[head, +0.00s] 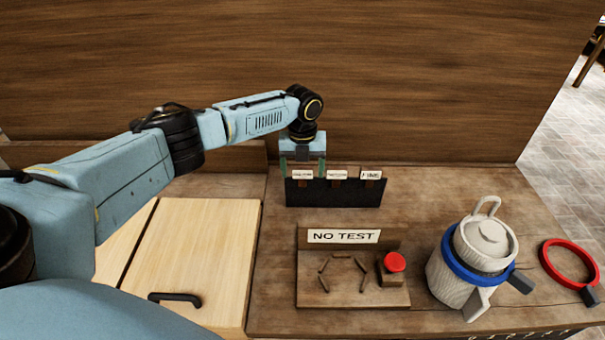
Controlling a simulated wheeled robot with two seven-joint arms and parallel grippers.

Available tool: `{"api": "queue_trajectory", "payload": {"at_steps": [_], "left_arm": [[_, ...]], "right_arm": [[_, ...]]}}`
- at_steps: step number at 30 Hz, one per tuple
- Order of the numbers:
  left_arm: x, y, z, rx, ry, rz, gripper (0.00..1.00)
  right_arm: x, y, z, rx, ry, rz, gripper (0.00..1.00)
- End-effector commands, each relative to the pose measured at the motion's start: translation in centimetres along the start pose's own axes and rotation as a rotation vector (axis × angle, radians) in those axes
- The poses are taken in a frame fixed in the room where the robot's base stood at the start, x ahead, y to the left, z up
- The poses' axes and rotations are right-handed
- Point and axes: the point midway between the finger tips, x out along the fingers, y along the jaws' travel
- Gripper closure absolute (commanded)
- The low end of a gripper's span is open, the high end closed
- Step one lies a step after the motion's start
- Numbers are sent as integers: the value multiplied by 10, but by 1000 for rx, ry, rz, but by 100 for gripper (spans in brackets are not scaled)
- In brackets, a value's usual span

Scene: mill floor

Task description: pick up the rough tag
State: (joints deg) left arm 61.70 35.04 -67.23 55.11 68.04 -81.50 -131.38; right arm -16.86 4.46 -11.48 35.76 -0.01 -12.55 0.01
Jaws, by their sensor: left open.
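A black rack (334,194) stands on the bench against the wooden wall. I cannot tell by reading which one is the rough tag. My left gripper (303,172) points down at the left end of the rack, its open fingers to either side of the left label. I cannot tell whether it touches the tag. My right gripper is out of view.
A "NO TEST" board (343,237) with short pegs and a red button (395,262) stands in front of the rack. A pale ribbed canister (455,270) with a blue ring and a red ring (569,263) are at right. A light wooden lid (190,255) with a black handle is at left.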

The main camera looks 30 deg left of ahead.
Motion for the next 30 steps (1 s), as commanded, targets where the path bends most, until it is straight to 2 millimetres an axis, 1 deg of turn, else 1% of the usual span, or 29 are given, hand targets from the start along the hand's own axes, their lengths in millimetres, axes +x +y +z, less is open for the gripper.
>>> {"api": "queue_trajectory", "payload": {"at_steps": [3, 4, 12, 14, 15, 20, 23, 26, 30], "left_arm": [[0, 0, 0, 0, 0, 0, 24], [0, 0, 0, 0, 0, 0, 26], [0, 0, 0, 0, 0, 0, 62], [0, 0, 0, 0, 0, 0, 69], [0, 0, 0, 0, 0, 0, 71], [-1, 0, 0, 0, 0, 0, 71], [-5, 0, 0, 0, -1, -2, 71], [-18, 0, 1, -1, -2, -2, 71], [-47, 0, 1, 1, -3, -3, 71]], "right_arm": [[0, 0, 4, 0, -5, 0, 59], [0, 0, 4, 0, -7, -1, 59], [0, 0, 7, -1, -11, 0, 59], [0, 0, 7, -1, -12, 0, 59], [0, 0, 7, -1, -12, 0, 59], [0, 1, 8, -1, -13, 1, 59], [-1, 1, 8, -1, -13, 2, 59], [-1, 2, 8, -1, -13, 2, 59], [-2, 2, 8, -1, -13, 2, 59]]}}
